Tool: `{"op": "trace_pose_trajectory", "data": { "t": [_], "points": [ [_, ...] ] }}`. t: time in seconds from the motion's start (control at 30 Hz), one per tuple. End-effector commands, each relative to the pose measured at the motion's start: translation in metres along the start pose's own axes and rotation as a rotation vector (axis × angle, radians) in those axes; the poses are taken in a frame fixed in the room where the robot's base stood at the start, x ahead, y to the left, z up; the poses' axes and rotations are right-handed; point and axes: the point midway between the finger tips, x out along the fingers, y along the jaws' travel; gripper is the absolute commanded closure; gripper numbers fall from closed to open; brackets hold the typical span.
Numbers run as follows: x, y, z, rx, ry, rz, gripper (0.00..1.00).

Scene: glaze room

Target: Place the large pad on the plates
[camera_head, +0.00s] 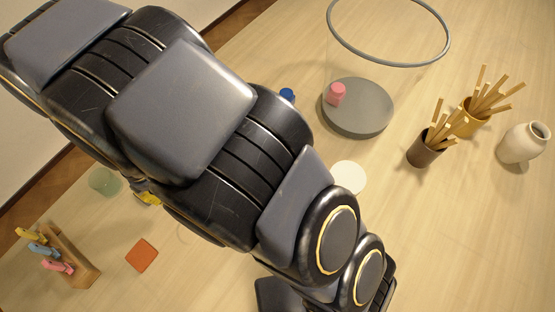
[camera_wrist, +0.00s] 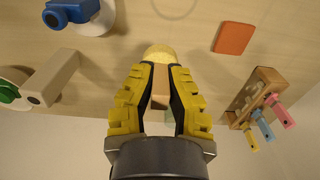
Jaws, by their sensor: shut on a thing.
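My gripper (camera_wrist: 159,68) is shut on a pale yellow, rounded thing (camera_wrist: 158,52), which looks like a pad with a tan block (camera_wrist: 160,82) behind it. The held thing shows just beyond the fingertips in the wrist view. In the head view my arm hides most of the gripper; only a bit of yellow (camera_head: 150,198) shows beside the arm. An orange square tile (camera_head: 141,255) lies flat on the table, also in the wrist view (camera_wrist: 234,38). A white disc (camera_head: 348,178) lies by my arm. I cannot tell which things are the plates.
A wooden rack (camera_head: 72,262) with coloured clips stands at lower left. A pale green cup (camera_head: 104,181) is near it. A grey round base (camera_head: 370,123) bears a pink piece (camera_head: 336,94). Stick holders (camera_head: 425,153) (camera_head: 470,125) and a cream vase (camera_head: 523,145) stand at right.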

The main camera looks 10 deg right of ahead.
Motion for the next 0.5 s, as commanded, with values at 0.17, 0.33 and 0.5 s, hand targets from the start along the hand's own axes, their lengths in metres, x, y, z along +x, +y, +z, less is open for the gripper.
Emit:
{"op": "trace_pose_trajectory", "data": {
  "t": [0.17,0.33,0.5],
  "points": [
    [-0.034,0.0,-0.002,0.001,0.009,0.0,1.0],
    [-0.057,0.01,0.0,0.032,0.002,-0.001,1.0],
    [-0.056,0.044,0.004,0.149,0.001,-0.001,1.0]
  ]
}}
